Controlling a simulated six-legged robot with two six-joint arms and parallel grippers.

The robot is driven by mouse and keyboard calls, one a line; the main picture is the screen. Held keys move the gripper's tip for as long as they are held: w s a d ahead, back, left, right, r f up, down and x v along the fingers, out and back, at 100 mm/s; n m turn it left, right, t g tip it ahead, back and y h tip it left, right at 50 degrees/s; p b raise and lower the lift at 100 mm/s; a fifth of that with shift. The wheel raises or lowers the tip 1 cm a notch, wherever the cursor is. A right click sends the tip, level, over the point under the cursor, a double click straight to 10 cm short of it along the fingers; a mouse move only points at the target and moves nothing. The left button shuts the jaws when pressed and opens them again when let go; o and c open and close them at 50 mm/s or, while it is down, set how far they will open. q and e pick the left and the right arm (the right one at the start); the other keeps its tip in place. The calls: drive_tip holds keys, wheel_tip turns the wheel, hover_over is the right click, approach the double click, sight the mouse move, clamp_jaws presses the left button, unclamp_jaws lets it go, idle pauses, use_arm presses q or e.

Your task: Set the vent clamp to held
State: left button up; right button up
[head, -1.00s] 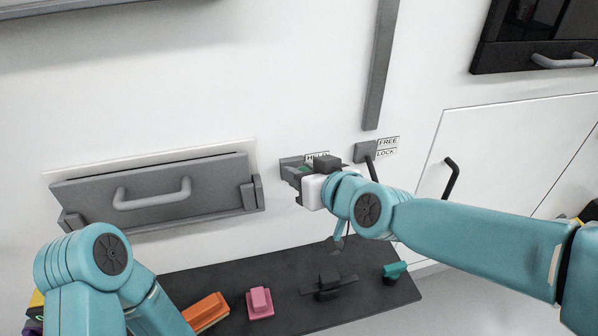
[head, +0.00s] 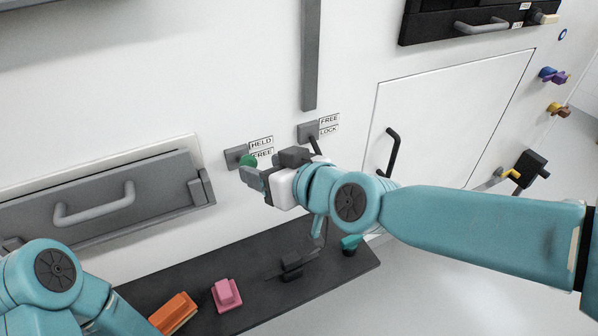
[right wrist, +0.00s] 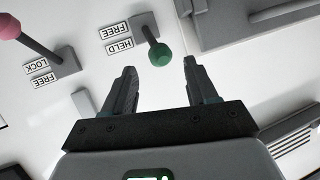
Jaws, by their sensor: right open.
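The vent clamp is a small lever with a green knob (head: 248,160) on a grey wall plate (head: 234,156), beside labels HELD (head: 261,143) and FREE (head: 263,154). In the right wrist view the green knob (right wrist: 159,55) stands ahead of and between the fingertips, with clear gaps to both. I cannot tell for certain which label the lever points to. My right gripper (head: 264,171) is open and empty just in front of the knob, partly covering it in the head view; its two fingers (right wrist: 159,68) show apart in the wrist view. My left arm shows, but its gripper is out of view.
A second lever plate (head: 308,132) with FREE and LOCK labels is close on the right; its pink knob (right wrist: 8,26) shows in the wrist view. A grey drawer (head: 95,205) is left. A dark shelf (head: 190,285) below holds orange, pink (head: 227,294), black and teal items.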

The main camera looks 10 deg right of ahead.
drive_tip(key=p+v, duration=0.2)
drive_tip(key=v, duration=0.8)
drive_tip(key=shift+p, duration=0.3)
drive_tip(key=shift+f, duration=0.1)
